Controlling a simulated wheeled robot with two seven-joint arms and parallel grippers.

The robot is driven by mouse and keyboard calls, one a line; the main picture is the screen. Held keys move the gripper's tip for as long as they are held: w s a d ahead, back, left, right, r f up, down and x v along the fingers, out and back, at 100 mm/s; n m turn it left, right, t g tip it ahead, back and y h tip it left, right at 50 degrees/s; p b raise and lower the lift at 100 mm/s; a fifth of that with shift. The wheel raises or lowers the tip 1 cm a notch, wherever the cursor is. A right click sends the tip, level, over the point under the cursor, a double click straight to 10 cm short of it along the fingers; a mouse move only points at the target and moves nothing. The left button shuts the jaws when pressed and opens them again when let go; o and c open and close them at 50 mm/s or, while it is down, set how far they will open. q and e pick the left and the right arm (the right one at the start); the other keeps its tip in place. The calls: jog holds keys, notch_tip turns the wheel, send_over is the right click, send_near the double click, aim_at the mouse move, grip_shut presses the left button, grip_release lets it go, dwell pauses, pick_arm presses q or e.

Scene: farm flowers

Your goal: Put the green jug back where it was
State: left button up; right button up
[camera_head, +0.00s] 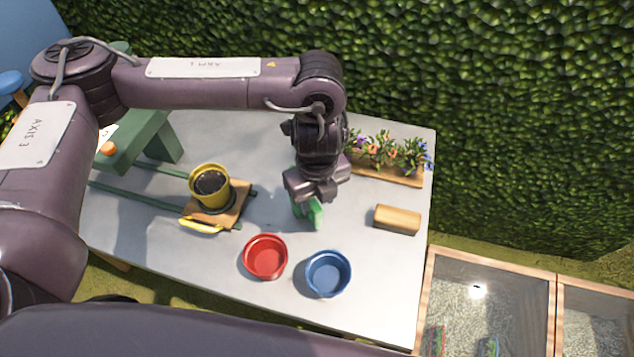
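The green jug (308,214) is in the middle of the table, mostly hidden beneath my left gripper (313,197). Only a small green part of it shows below the gripper. The gripper points down at the jug, and its fingertips overlap the jug in this view. I cannot tell whether the fingers are shut on it, or whether the jug touches the table. My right gripper is not in view.
A red bowl (265,257) and a blue bowl (328,273) stand in front of the jug. A yellow pot (211,188) of soil is at left, a wooden block (397,219) at right. A flower planter (388,172) stands behind. Bare table lies between the pot and jug.

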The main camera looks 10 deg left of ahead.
pick_arm(q)
jog(key=shift+r, duration=2.4)
